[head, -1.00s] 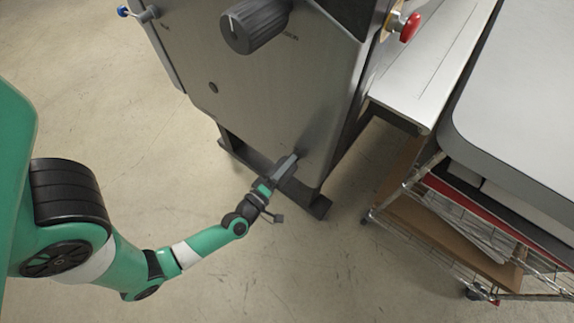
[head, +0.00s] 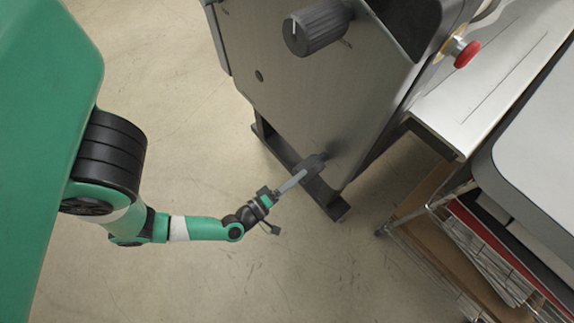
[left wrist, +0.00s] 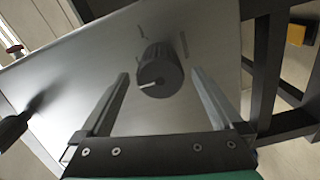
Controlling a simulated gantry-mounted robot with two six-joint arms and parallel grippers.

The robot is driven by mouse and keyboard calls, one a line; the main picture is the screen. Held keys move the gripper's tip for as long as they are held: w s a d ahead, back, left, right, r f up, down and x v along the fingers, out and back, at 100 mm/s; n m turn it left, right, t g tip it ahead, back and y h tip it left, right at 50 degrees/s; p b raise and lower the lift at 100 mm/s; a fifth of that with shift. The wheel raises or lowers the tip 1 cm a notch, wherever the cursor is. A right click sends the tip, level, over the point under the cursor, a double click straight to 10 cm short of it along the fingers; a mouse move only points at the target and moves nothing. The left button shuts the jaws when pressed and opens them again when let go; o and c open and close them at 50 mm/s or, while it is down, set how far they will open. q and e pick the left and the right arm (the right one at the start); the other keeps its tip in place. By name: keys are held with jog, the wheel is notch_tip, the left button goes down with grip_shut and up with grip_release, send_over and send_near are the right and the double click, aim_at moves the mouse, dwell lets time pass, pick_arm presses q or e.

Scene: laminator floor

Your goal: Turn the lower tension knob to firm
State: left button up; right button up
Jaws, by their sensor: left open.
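The lower tension knob (head: 314,163) is dark and sits low on the grey machine panel (head: 300,100). In the left wrist view the ribbed knob (left wrist: 160,72) shows a white pointer line on its face, aimed left and slightly down. My left gripper (head: 297,178) is in front of it in the head view. In the left wrist view the open left gripper (left wrist: 160,90) has one finger on each side of the knob, with gaps and no visible contact. A larger dark knob (head: 318,26) with a white line is high on the panel. My right gripper is not in view.
A red button (head: 466,53) sticks out at the machine's right side. The machine's dark foot (head: 325,200) is below the knob. The floor at left is clear.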

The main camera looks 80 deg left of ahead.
pick_arm(q)
jog(key=shift+p+v, duration=0.6)
jog(key=shift+v, duration=1.15)
